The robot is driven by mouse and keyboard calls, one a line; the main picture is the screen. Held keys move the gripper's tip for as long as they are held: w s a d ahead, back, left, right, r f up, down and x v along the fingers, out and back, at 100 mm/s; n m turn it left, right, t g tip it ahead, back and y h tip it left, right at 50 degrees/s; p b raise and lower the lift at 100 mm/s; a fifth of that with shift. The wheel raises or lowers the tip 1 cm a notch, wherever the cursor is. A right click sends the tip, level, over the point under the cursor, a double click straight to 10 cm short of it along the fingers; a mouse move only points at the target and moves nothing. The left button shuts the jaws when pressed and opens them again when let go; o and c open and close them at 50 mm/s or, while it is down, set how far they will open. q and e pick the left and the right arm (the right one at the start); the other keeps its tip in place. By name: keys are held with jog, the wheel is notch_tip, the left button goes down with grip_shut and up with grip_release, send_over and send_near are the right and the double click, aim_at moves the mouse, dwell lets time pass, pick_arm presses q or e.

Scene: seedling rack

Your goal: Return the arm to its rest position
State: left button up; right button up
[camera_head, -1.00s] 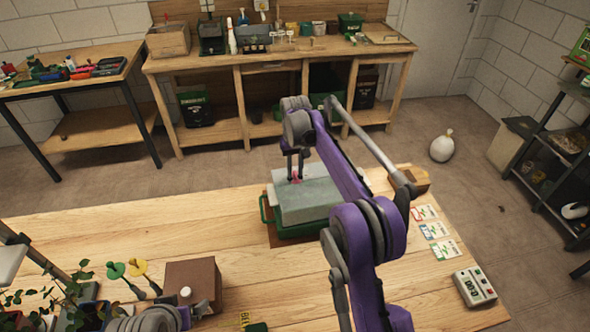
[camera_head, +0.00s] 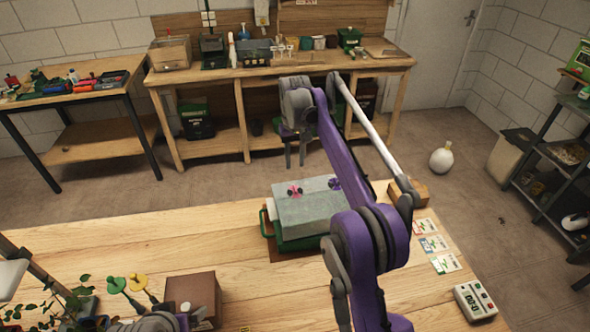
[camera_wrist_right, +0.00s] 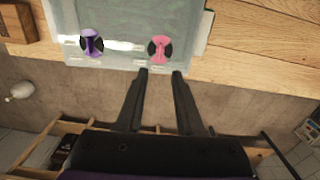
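My right gripper (camera_head: 295,164) is raised beyond the far edge of the grey-lidded box (camera_head: 308,207) on the wooden table. In the right wrist view its two fingers (camera_wrist_right: 160,72) are apart with nothing between them. On the box lid are a pink knob (camera_head: 295,191) and a purple knob (camera_head: 334,183); the wrist view also shows the pink one (camera_wrist_right: 160,48) and the purple one (camera_wrist_right: 92,42). The gripper is clear of both.
Seed cards (camera_head: 432,244) and a digital device (camera_head: 475,300) lie at right. A wooden block (camera_head: 412,189) sits near the far right edge.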

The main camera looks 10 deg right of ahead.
jog(key=shift+r, duration=0.3)
jog(key=shift+s, duration=0.1)
jog(key=s+d+r+t, duration=0.1)
jog(key=s+r+t, duration=0.1)
jog(key=s, duration=0.7)
jog(key=s+d+r+t, duration=0.1)
jog(key=s+d+r, duration=0.15)
jog(key=s, duration=0.55)
jog(key=s+f+t, duration=0.1)
jog(key=s+f, duration=0.4)
jog(key=s, duration=0.4)
jog(key=s+f+t, duration=0.2)
jog(key=s+f, duration=0.4)
jog(key=s, duration=0.4)
jog(key=shift+s+d+f+m, duration=0.25)
jog(key=shift+d+f+m, duration=0.05)
jog(key=shift+m, duration=0.1)
